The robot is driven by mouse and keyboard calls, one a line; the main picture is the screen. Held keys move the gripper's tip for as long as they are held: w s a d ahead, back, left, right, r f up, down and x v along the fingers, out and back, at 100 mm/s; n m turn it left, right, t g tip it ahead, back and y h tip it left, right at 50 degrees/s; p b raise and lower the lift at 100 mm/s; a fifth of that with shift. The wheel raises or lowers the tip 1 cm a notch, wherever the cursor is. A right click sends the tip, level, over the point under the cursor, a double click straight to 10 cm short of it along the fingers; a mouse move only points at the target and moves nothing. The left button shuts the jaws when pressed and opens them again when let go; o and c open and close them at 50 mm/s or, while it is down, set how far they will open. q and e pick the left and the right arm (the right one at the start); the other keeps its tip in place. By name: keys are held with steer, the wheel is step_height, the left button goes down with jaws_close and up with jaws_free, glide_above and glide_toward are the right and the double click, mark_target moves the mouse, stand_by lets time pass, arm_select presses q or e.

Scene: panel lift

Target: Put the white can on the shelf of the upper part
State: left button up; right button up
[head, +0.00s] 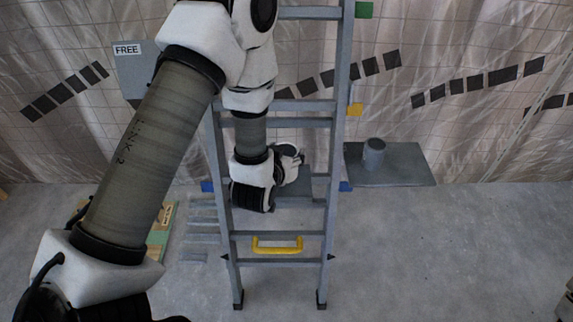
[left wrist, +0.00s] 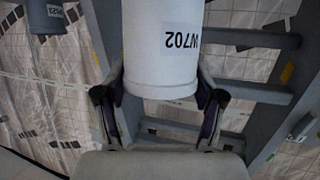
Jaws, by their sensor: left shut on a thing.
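A white can (left wrist: 160,50) with an upside-down label "W702" fills the top middle of the left wrist view. My left gripper (left wrist: 160,105) is shut on it, one finger on each side. In the head view my left gripper (head: 288,168) is at the middle of the grey ladder-like frame (head: 332,150). A dark plate (head: 292,187) shows between the rails beneath the gripper. I cannot tell which surface is the upper part's shelf. My right gripper is out of view.
A grey cylinder (head: 373,154) stands on a flat grey plate (head: 415,168) right of the frame. A yellow handle (head: 277,250) is low on the frame. A grey panel marked "FREE" (head: 130,65) is at the left.

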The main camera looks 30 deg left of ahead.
arm_select(q)
steer(key=f, duration=0.2)
steer(key=w, duration=0.1)
steer(key=shift+a+f, duration=0.3)
steer(key=shift+f, duration=0.1)
steer(key=shift+w+f, duration=0.1)
steer(key=shift+f, duration=0.35)
steer(key=o, duration=1.4)
steer(key=shift+f, duration=0.15)
steer(key=shift+c, duration=0.2)
